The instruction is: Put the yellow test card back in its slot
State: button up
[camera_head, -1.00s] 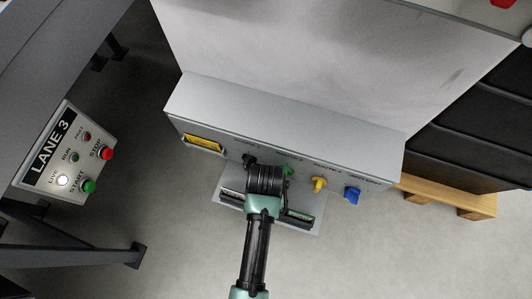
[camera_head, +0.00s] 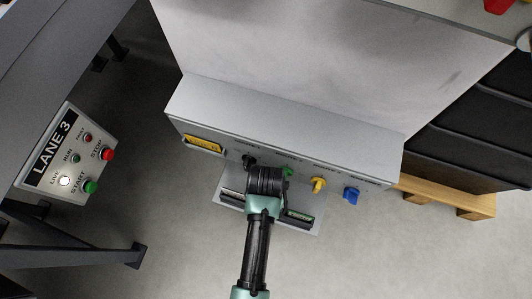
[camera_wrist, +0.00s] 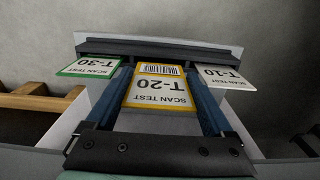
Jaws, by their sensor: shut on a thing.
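The yellow test card (camera_wrist: 157,98), yellow-bordered and marked T-20, lies between the two blue fingers of my gripper (camera_wrist: 158,78) in the wrist view. My gripper is shut on it. The card's far end is at the middle of a dark slotted rack (camera_wrist: 150,49), between a green-edged T-30 card (camera_wrist: 88,67) on the left and a pale T-10 card (camera_wrist: 223,77) on the right. I cannot tell how deep the yellow card sits in its slot. In the head view my gripper (camera_head: 266,182) is over the rack (camera_head: 233,195) and the yellow card is hidden.
A LANE 3 button box (camera_head: 70,155) is at left. A wooden pallet (camera_head: 450,195) is at right.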

jog(key=shift+f+b, duration=1.2)
jog(key=shift+f, duration=1.15)
jog(key=o, duration=1.1)
jog(key=shift+c, duration=0.2)
jog(key=shift+r, duration=0.1)
notch_tip(320, 180, up, 8)
jog(key=p, duration=0.9)
